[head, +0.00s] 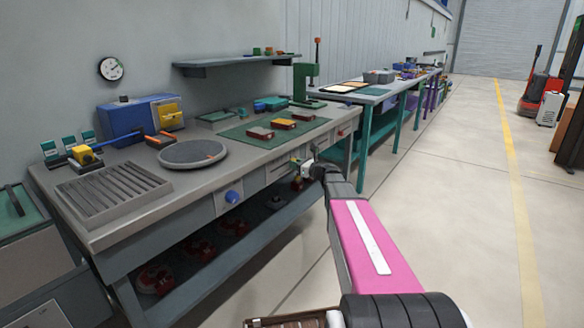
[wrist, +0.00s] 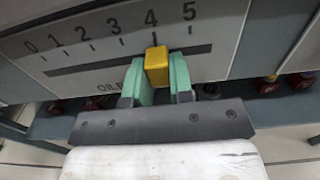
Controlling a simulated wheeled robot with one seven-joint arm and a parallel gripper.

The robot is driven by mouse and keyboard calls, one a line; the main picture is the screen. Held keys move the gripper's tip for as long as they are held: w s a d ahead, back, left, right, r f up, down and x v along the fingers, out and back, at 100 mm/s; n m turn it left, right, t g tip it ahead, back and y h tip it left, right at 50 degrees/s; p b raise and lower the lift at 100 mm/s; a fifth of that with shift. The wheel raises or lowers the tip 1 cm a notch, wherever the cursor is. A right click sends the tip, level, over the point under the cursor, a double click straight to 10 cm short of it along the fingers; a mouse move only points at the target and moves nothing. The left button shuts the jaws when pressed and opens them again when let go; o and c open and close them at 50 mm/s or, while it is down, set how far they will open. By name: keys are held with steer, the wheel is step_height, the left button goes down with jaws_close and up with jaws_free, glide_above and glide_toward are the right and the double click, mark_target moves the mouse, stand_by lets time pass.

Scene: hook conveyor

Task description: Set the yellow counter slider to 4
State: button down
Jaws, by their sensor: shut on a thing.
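The yellow counter slider (wrist: 157,66) shows in the wrist view on a horizontal slot (wrist: 100,65) in a pale panel marked 0 to 5. The slider sits below the numeral 4 (wrist: 151,17), in line with its tick mark. My gripper (wrist: 158,80) has its two green fingers on either side of the slider and is shut on it. In the head view my gripper (head: 306,167) is at the front face of the grey workbench (head: 120,221); the slider is too small to make out there.
A round grey plate (head: 192,153), a ribbed tray (head: 113,192) and a green mat (head: 268,135) lie on the bench top. A blue knob (head: 232,197) is on the bench front, left of my gripper.

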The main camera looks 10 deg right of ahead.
steer(key=c, duration=1)
jaws_free()
steer(key=v, duration=1.1)
